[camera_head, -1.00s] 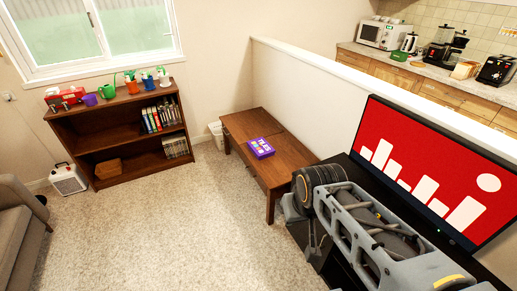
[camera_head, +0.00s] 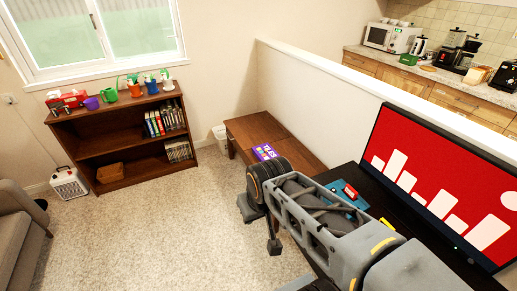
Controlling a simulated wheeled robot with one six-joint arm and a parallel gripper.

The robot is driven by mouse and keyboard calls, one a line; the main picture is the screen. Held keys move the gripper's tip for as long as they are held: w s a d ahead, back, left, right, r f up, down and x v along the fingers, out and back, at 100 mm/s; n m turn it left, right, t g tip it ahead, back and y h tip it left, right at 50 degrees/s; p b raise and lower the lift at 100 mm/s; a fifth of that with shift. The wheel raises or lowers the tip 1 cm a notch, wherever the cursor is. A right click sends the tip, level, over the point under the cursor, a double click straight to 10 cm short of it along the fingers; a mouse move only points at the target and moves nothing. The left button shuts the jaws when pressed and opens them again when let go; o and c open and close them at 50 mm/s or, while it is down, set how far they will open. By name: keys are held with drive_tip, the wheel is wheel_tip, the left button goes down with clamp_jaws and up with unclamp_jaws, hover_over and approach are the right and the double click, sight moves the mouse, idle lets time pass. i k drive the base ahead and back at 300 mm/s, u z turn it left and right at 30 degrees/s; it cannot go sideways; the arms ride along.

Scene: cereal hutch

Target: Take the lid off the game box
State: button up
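The purple game box (camera_head: 265,151) with light lettering on its top lies on the brown wooden low table (camera_head: 253,128). I cannot tell the lid from the rest at this size. My arm crosses the lower right of the view, with its large dark joint in front of the table. My gripper (camera_head: 262,228) seems to be the grey and dark parts hanging below that joint, over the carpet on the near left side of the table. Its fingers are not clear enough to tell open from shut.
A black stand holds a television (camera_head: 445,185) with a red screen and a teal item (camera_head: 343,191) with a red thing on it. A wooden bookshelf (camera_head: 120,135) stands at the back left, a white bin (camera_head: 219,133) beside the table. The carpet (camera_head: 165,230) is clear on the left.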

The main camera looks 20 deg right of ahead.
sight(265, 151)
drive_tip(key=z, duration=0.05)
drive_tip(key=i, duration=4)
drive_tip(key=z, duration=2.65)
